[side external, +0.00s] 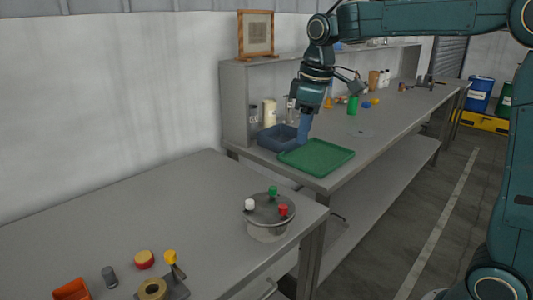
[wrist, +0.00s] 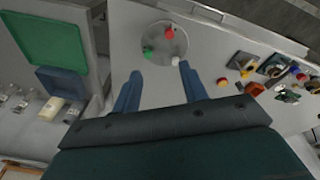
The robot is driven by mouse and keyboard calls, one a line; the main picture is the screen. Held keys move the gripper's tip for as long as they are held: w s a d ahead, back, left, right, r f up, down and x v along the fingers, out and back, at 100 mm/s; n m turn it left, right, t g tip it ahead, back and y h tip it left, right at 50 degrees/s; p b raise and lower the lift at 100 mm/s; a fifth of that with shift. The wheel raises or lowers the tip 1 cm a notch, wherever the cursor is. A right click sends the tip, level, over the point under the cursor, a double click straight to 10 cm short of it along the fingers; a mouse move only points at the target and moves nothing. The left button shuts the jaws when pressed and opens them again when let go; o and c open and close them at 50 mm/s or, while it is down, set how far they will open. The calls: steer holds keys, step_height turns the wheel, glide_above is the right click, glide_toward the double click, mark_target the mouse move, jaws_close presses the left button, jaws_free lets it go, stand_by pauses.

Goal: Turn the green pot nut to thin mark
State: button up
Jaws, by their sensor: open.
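A round metal pot (side external: 266,230) stands at the right end of the near bench, with three coloured knobs on its lid. The green nut (side external: 272,190) is at the back, the white one (side external: 249,204) at the left and the red one (side external: 283,209) at the front right. In the wrist view the green nut (wrist: 148,54) shows at the lid's lower left, beyond my fingertips. My gripper (side external: 304,130) is open and empty, well above and apart from the pot, in front of the far bench. I cannot make out a thin mark.
A green tray (side external: 316,157) and a blue bin (side external: 275,137) lie on the far bench. A yellow-handled part (side external: 170,258), a brass ring (side external: 152,289), a red-and-yellow knob (side external: 144,260) and an orange box (side external: 72,289) are at the near bench's front. The bench left of the pot is clear.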

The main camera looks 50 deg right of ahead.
mark_target(273, 187)
steer(key=w+d+f+n+g, duration=0.2)
steer(key=w+f, duration=0.5)
steer(key=w, duration=0.4)
steer(key=shift+w+f+n, duration=0.15)
steer(key=shift+w+n, duration=0.05)
steer(key=shift+n, duration=0.2)
steer(key=shift+d+f, duration=0.1)
steer(key=shift+f, duration=0.05)
step_height(273, 187, down, 14)
steer(key=shift+r, duration=0.25)
jaws_close()
